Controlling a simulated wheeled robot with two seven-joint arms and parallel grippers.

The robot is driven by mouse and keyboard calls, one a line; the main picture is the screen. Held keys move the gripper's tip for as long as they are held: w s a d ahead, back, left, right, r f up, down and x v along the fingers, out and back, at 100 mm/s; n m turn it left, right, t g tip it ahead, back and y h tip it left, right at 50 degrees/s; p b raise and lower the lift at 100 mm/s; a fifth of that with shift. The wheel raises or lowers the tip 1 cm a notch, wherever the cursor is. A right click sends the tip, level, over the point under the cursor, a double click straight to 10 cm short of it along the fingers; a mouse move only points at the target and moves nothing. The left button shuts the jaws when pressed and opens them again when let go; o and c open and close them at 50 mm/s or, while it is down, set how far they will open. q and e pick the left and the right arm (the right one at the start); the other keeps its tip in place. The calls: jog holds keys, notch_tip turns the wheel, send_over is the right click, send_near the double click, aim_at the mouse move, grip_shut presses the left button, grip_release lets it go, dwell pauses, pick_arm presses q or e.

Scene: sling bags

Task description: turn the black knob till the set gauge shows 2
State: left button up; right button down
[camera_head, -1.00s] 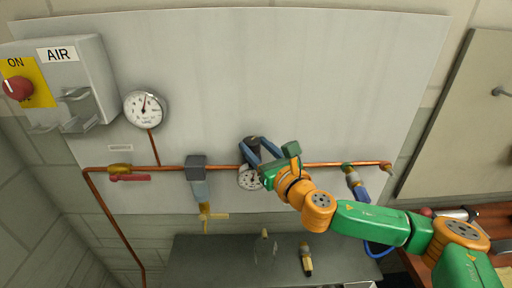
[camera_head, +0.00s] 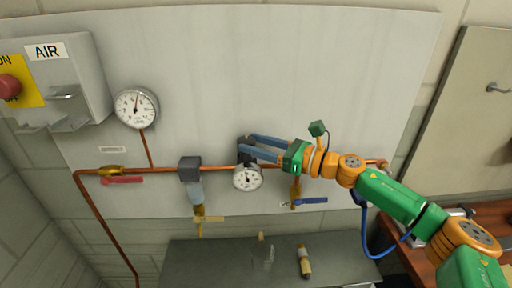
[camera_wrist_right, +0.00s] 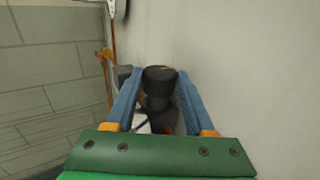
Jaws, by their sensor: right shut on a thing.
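The black knob (camera_head: 243,144) sits on the copper pipe, above the set gauge (camera_head: 247,178). The set gauge is a small white round dial; its needle and figures are too small to read surely. My right gripper (camera_head: 255,146) reaches in from the right, with its blue fingers at the knob. In the right wrist view the dark round knob (camera_wrist_right: 160,76) stands between the two fingers (camera_wrist_right: 160,88), which are shut on it. My left gripper is not in view.
A larger gauge (camera_head: 136,108) and the AIR box (camera_head: 62,80) are at the left. A red-handled valve (camera_head: 122,180), a filter bowl (camera_head: 195,192) and a blue-handled valve (camera_head: 310,200) sit along the pipe. A grey bench (camera_head: 215,262) lies below.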

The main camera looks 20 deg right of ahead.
jog(key=shift+r, duration=0.1)
dwell(0.3)
jog(key=shift+c, duration=2.2)
grip_release()
jog(key=shift+o, duration=0.9)
jog(key=shift+s+a+r, duration=0.1)
